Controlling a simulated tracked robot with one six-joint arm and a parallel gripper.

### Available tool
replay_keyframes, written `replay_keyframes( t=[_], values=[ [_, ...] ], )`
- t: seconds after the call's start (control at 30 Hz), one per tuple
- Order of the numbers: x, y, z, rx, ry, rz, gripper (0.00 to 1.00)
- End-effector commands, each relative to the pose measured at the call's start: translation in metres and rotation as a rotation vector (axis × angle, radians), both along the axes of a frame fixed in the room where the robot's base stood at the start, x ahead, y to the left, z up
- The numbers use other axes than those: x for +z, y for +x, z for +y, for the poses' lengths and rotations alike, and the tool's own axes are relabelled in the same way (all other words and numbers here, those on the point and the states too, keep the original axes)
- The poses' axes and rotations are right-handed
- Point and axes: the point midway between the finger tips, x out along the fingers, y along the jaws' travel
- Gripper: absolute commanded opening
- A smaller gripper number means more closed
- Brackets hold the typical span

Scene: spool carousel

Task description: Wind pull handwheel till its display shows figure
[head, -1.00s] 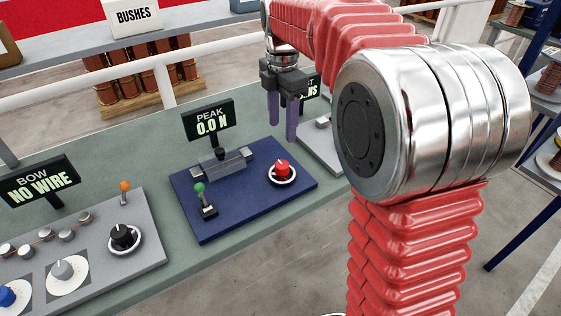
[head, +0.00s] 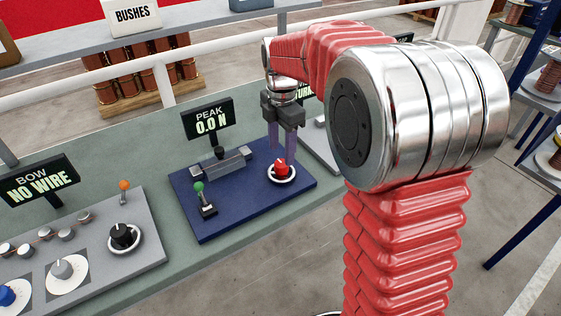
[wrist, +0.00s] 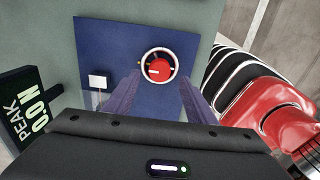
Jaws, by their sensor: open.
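The red handwheel (head: 281,169) sits in a white ring on the dark blue panel (head: 240,206). It also shows in the wrist view (wrist: 157,69), beyond my fingertips. The display (head: 208,120) behind the panel reads PEAK 0.0 N; it stands at the left in the wrist view (wrist: 24,118). My gripper (head: 284,158) points down above the handwheel. Its purple fingers are apart and look empty, with the knob showing between their tips in the wrist view (wrist: 160,84). I cannot tell whether a finger touches the knob.
The blue panel also holds a green-knobbed lever (head: 201,192) and a grey clamp block (head: 220,163). At left, a grey panel (head: 146,246) carries an orange-tipped lever and several knobs below the NO WIRE display (head: 40,186). Another panel (head: 318,143) is partly hidden behind my arm.

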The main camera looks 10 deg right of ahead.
Motion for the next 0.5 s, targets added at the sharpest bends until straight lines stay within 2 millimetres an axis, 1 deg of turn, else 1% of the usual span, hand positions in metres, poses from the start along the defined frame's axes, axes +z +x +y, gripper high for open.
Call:
replay_keyframes(
  t=[0.03, 0.2, 0.33, 0.5],
  values=[
    [-0.009, 0.0, 0.0, 0.0, 0.0, 0.003, 0.51],
    [-0.034, 0.0, 0.0, 0.0, 0.0, 0.002, 0.51],
    [-0.047, 0.0, 0.0, -0.001, 0.0, 0.001, 0.51],
    [-0.054, 0.0, 0.0, -0.001, 0.0, 0.001, 0.51]
  ],
)
